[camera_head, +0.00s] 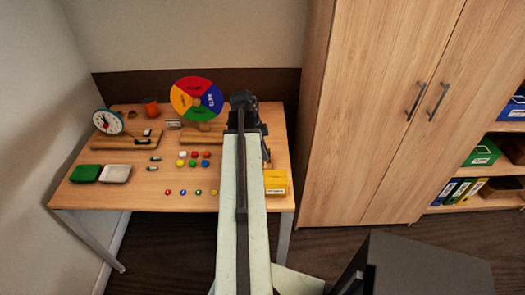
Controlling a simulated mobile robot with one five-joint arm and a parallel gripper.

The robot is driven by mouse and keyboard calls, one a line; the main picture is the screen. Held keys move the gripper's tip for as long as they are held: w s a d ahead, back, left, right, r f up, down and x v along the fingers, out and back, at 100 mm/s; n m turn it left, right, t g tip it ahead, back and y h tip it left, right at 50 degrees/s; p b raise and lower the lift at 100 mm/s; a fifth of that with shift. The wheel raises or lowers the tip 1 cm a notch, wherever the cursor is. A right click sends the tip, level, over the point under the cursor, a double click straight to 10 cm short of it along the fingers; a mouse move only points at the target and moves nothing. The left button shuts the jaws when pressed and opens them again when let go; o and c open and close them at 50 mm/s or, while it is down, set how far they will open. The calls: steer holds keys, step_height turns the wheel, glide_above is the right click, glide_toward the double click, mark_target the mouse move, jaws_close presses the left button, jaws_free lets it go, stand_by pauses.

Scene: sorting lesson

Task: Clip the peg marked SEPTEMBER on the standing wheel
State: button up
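The standing wheel (181,100) stands upright at the back of the wooden table, with red, yellow, blue and green sectors. Its sector words are too small to read. Two small grey-green pieces (155,159) lie on the table left of the middle; they may be pegs, but I can read no marking. Another small piece (147,132) is at a wooden bar on the left. I cannot pick out SEPTEMBER. My gripper (244,98) is over the table just right of the wheel, seen from behind along my arm. Its fingers and anything between them are hidden.
Coloured counters (194,154) and small round tokens (183,192) lie mid-table. A yellow box (276,182) is right of my arm. A tall cupboard (375,120) stands right.

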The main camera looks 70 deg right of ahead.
jaws_close()
steer(key=shift+r+p, duration=2.55)
